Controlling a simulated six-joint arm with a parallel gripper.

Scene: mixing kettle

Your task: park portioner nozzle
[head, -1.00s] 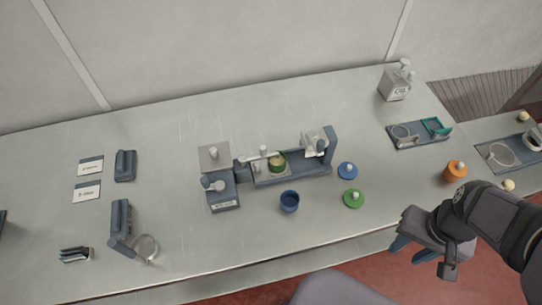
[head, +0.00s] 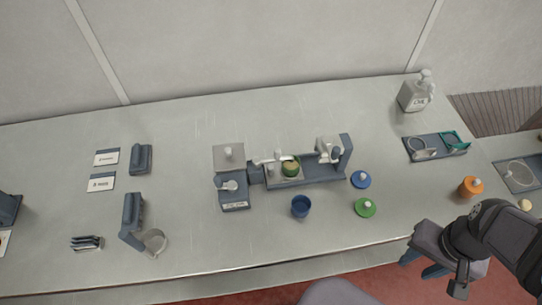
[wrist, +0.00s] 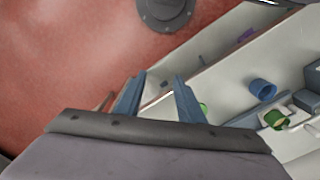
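The portioner (head: 234,203) is a blue-grey machine with a label on its front, standing mid-counter. A light square plate with a knob (head: 228,157) is at its back. Its pale nozzle arm (head: 268,160) appears to point right, ending at or over a green cup (head: 290,169); whether they touch is too small to tell. The cup also shows in the wrist view (wrist: 276,119). My gripper (head: 415,263) is off the counter's front edge at lower right, far from the nozzle. In the wrist view its two blue fingers (wrist: 158,98) are apart with nothing between them.
A blue cup (head: 300,207), blue lid (head: 361,179) and green lid (head: 365,207) lie around the portioner's right side. An orange container (head: 470,187) stands near my arm. A bottle (head: 416,92) is at the back. Counter front is mostly clear.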

